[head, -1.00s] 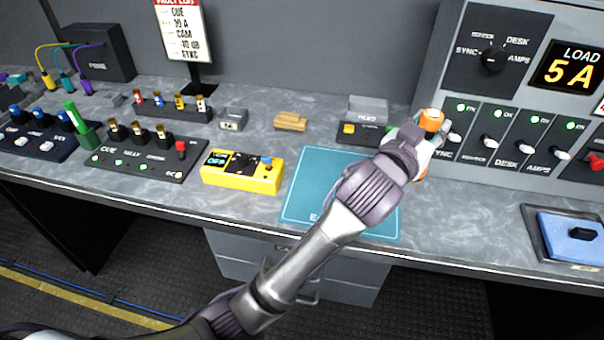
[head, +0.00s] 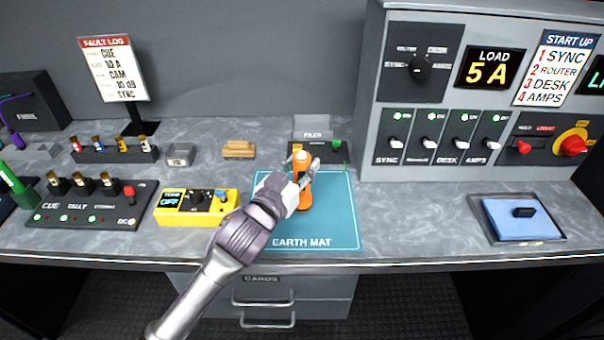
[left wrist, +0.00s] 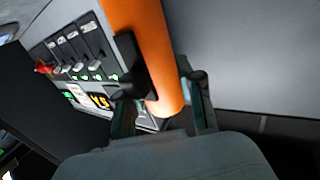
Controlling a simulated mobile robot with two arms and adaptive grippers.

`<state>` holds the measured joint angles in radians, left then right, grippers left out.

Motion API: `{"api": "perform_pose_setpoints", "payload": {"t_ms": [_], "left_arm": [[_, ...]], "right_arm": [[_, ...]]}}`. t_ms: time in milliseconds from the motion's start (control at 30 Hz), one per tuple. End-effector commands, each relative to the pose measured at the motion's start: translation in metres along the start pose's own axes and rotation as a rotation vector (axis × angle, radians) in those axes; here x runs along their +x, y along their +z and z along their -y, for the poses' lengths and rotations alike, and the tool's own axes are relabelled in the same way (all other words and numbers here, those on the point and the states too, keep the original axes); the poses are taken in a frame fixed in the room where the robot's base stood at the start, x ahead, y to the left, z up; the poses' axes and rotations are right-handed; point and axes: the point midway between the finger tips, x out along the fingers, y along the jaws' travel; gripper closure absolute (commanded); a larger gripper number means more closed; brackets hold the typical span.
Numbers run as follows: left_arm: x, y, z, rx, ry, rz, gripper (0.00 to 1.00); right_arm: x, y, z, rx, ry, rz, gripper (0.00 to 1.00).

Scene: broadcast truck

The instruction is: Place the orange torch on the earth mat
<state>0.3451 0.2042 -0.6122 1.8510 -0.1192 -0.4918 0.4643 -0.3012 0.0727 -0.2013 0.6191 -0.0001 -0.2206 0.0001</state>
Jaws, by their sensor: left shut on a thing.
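The orange torch (head: 304,193) is upright over the teal earth mat (head: 333,222). My left gripper (head: 304,174) is shut on its upper part. In the left wrist view the torch (left wrist: 150,50) runs between the two fingers (left wrist: 163,95). In the head view the torch's lower end overlaps the mat's middle; I cannot tell whether it touches the mat or hangs just above it. My forearm and hand cover the mat's left part. My right gripper is in neither view.
A yellow tone box (head: 190,208) stands left of the mat. A dark tray with a blue pad (head: 520,220) lies to the right. A small dark holder with a green knob (head: 337,145) is behind the mat. The counter between mat and blue pad is clear.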

Motion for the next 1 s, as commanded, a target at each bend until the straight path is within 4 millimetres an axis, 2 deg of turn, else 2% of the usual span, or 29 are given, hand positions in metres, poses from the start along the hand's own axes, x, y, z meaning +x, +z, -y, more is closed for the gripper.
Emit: {"api": "perform_pose_setpoints", "payload": {"t_ms": [100, 200, 567, 600, 733, 1000], "left_arm": [[0.0, 0.019, -0.001, -0.002, 0.0, 0.003, 1.0], [0.0, 0.027, -0.001, -0.001, 0.0, 0.001, 1.0], [0.0, 0.031, -0.001, -0.001, 0.001, 0.0, 1.0], [0.0, 0.031, -0.001, -0.001, 0.0, 0.001, 0.6], [0.0, 0.031, -0.001, -0.001, 0.0, 0.002, 0.38], [0.0, 0.03, -0.001, 0.0, 0.0, 0.002, 0.38]], "right_arm": [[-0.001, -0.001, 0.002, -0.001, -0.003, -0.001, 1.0], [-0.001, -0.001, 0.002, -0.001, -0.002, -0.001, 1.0], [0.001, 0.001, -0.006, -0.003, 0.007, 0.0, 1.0], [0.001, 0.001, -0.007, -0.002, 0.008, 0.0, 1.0], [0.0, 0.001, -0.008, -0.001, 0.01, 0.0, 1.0], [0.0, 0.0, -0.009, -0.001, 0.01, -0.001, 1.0]]}}
